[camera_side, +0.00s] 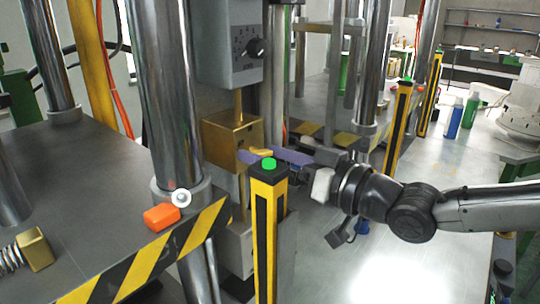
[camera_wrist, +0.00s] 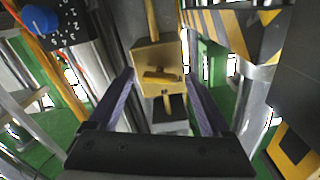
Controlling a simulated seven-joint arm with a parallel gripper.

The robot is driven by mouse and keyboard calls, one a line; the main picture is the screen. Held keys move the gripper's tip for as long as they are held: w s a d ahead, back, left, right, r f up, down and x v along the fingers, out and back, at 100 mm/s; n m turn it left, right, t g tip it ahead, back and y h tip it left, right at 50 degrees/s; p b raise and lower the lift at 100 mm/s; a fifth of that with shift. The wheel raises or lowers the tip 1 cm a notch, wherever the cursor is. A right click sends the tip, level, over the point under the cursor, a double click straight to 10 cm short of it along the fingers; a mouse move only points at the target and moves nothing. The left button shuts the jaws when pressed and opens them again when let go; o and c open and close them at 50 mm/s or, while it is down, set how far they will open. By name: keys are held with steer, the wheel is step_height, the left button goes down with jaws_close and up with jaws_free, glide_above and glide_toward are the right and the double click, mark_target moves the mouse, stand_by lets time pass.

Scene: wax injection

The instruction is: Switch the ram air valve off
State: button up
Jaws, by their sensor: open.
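The ram air valve is a brass block with a small gold bar-shaped handle on its front face; in the side view the block (camera_side: 232,133) sits on a vertical brass pipe and the handle (camera_side: 262,151) sticks out toward my gripper. In the wrist view the block (camera_wrist: 148,53) is straight ahead, with its handle (camera_wrist: 163,78) lying nearly crosswise. My gripper (camera_wrist: 160,84) is open, with one purple finger on each side of the handle and visible gaps to both. In the side view my gripper (camera_side: 264,157) reaches in from the right, its fingers partly behind the post top.
A yellow-black post (camera_side: 268,235) with a green button (camera_side: 268,164) stands just in front of my fingers in the side view. A grey dial box (camera_side: 229,45) is above the valve. A striped press table with an orange button box (camera_side: 162,217) is at left.

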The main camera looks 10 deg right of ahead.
jaws_close()
steer(key=shift+n, duration=1.6)
jaws_free()
steer(key=shift+s, duration=0.1)
steer(key=v, duration=1.3)
steer(key=shift+s+d, duration=0.2)
steer(key=shift+d, duration=0.05)
